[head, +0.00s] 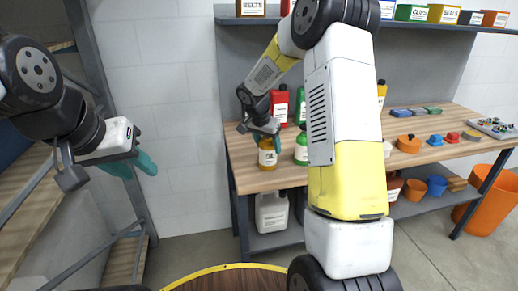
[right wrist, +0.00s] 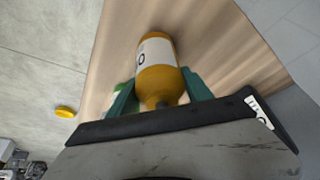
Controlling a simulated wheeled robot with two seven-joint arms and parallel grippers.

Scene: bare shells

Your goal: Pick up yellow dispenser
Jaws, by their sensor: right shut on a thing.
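The yellow dispenser (head: 267,158) is an amber-yellow bottle with a white label, at the left end of the wooden workbench (head: 244,180). My right gripper (head: 264,130) reaches it from above, with its teal fingers around the upper part. In the right wrist view the dispenser (right wrist: 158,72) lies between the two teal fingers (right wrist: 162,90), which are shut on it. I cannot tell whether its base touches the bench. My left gripper (head: 146,165) hangs empty at the left, far from the bench, its teal fingers seen from the side, so its opening is unclear.
A green bottle (head: 301,150) stands close to the right of the dispenser, with red bottles (head: 280,105) behind. My right arm hides part of the bench. Orange, blue and red pieces (head: 409,143) lie further right. A shelf with labelled boxes (head: 411,13) runs above.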

